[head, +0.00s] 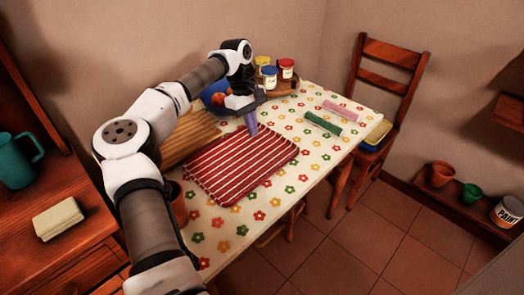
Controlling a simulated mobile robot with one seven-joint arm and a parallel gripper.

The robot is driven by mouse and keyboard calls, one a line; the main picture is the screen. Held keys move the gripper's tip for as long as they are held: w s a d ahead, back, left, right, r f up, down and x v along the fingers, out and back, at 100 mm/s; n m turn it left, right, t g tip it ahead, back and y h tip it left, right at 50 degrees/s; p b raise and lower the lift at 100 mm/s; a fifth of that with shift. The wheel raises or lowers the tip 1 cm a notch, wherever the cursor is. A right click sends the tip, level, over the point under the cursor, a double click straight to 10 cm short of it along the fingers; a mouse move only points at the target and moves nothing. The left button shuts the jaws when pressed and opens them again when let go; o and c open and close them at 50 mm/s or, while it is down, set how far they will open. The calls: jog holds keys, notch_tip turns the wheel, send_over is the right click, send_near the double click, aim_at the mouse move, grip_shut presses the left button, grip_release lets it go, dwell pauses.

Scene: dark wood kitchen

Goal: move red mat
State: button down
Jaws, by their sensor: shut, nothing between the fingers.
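The red mat (233,172) with white stripes lies flat on the table, over a flowered tablecloth (226,232). My gripper (252,128) points down at the mat's far edge. Its fingers are shut with nothing between them. The fingertips appear at or just above the mat's far edge; I cannot tell whether they touch it.
A blue bowl (211,92) with fruit and a wooden board (188,140) lie left of my gripper. Several lidded jars (287,69) stand behind. Green (323,124) and pink (340,110) rolls lie at right. A chair (384,85) stands beyond. The near tablecloth is mostly clear.

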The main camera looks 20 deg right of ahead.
aim_at(291, 186)
jog(key=p+x, duration=0.2)
jog(key=x, duration=0.7)
jog(key=shift+s, duration=0.15)
jog(key=s, duration=0.1)
jog(key=s+p, duration=0.1)
jog(key=d, duration=0.1)
jog(key=shift+s+f+p, duration=0.3)
jog(key=shift+s, duration=0.1)
jog(key=shift+s+d+f, duration=0.1)
jog(key=shift+s+d, duration=0.1)
jog(key=shift+s, duration=0.35)
jog(key=shift+s+d, duration=0.1)
jog(key=shift+s, duration=0.05)
jog(key=s+d+b, duration=0.1)
jog(key=s, duration=0.1)
jog(key=s+d+b, duration=0.1)
jog(key=s, duration=0.2)
jog(key=s+b, duration=0.1)
jog(key=s, duration=0.1)
jog(key=shift+s+d+f, duration=0.15)
jog(key=shift+s+d, duration=0.15)
jog(key=shift+d, duration=0.1)
jog(key=shift+s+d, duration=0.15)
jog(key=shift+s, duration=0.3)
